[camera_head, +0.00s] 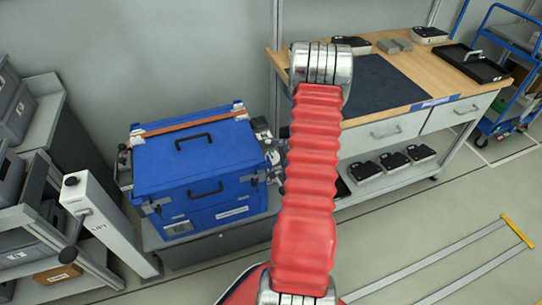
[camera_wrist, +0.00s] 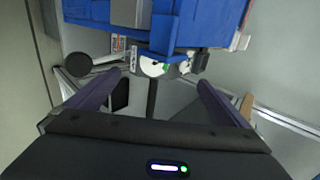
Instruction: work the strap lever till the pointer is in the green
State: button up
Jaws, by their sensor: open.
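A blue case (camera_head: 195,155) stands on a low grey stand, with a brown strap (camera_head: 190,124) across its top. In the wrist view, the case (camera_wrist: 205,22) fills the upper part. Below its edge is a small white dial (camera_wrist: 151,67) with a green patch at its right; I cannot make out the pointer. A dark bar (camera_wrist: 151,100), perhaps the strap lever, runs down from beneath the dial, between my fingers in the picture. My gripper (camera_wrist: 158,82) is open, its fingers apart and holding nothing visible. In the head view my red-sleeved arm hides part of the case's right side.
A round black knob (camera_wrist: 78,65) on an arm is left of the dial. In the head view a pale post (camera_head: 100,222) stands left of the case. A workbench (camera_head: 427,75) is at right. Open floor lies at front right.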

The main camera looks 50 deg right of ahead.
jog(key=v, duration=0.6)
jog(key=shift+s+a+r, duration=0.15)
jog(key=shift+s+r, duration=0.1)
dwell(0.5)
jog(key=s+a+f+n+g+y, duration=0.25)
jog(key=s+a+n+g, duration=0.35)
jog(key=s, duration=0.4)
jog(key=w+a+r+n+t+y, duration=0.2)
jog(key=a+r+n, duration=1.6)
jog(key=a+r, duration=1.8)
jog(key=shift+w+a+t+y, duration=0.35)
jog(key=shift+w+a+t, duration=0.25)
jog(key=shift+a, duration=0.3)
jog(key=shift+c, duration=0.3)
